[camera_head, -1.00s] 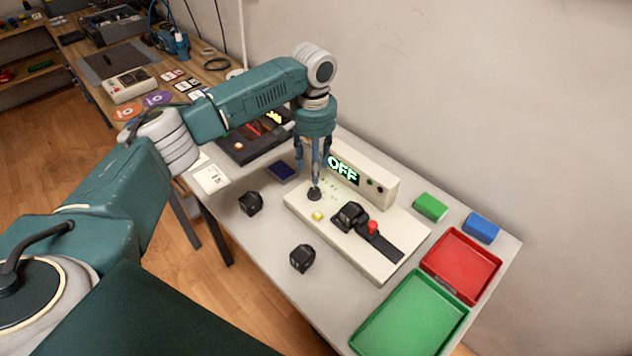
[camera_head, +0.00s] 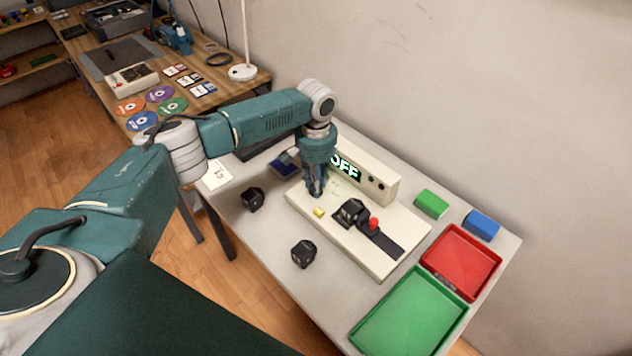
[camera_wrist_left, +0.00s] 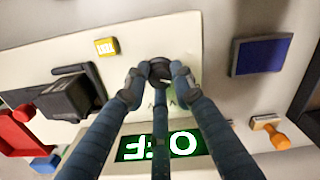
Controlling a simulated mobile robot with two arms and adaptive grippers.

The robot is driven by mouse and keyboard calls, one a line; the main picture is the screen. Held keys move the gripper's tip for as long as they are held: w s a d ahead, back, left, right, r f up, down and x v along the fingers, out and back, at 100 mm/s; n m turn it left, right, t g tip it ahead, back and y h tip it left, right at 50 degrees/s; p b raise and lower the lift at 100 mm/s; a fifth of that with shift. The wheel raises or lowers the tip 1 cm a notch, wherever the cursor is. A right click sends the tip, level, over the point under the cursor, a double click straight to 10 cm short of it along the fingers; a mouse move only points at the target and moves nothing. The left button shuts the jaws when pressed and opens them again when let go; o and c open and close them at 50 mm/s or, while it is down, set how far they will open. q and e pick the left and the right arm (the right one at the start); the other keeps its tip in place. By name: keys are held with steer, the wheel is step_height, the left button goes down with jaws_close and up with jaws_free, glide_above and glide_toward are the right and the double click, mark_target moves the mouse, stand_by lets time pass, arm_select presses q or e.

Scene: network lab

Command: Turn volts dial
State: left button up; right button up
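The pale test unit (camera_head: 377,256) stands on the grey table, with a green display (camera_head: 345,167) reading OFF. Its small dark round dial (camera_wrist_left: 160,70) shows in the left wrist view between my fingertips; the fingers hide it in the head view. My left gripper (camera_head: 315,192) points down at the dial, its fingers drawn in around it and seemingly touching it. In the left wrist view the left gripper (camera_wrist_left: 159,76) has fingertips on both sides of the dial. Marks on the panel around the dial are too small to read. My right gripper is not in view.
A black block (camera_head: 350,212), a red knob (camera_head: 374,223) and a yellow TEST button (camera_head: 319,212) sit on the unit. Two loose black blocks (camera_head: 303,254) lie in front. A red tray (camera_head: 462,262) and a green tray (camera_head: 410,312) are at right.

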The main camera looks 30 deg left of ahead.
arm_select(q)
jaws_close()
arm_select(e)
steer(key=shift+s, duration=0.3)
